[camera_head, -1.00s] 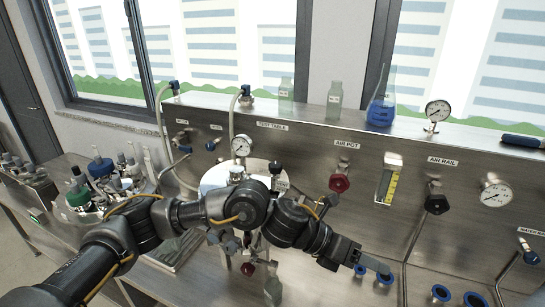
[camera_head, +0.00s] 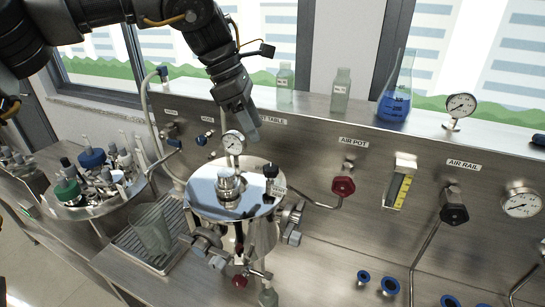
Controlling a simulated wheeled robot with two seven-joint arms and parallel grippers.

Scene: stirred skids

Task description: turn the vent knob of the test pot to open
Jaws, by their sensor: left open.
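The test pot (camera_head: 205,203) is a round steel vessel with a shiny flat lid and clamps around its rim, standing on the bench in the middle of the view. A small black-topped knob (camera_head: 271,171) stands on the right of its lid with a pale tag beside it; I take it for the vent knob, but its setting cannot be read. My left gripper (camera_head: 251,132) points down from above, open, just above and behind the lid, apart from the knob. My right gripper is not in view.
A pressure gauge (camera_head: 233,142) stands behind the lid, close to my left gripper. The red air pot knob (camera_head: 343,187) is on the panel to the right. Bottles and a blue flask (camera_head: 394,106) stand on the ledge. A glass beaker (camera_head: 153,234) stands left of the pot.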

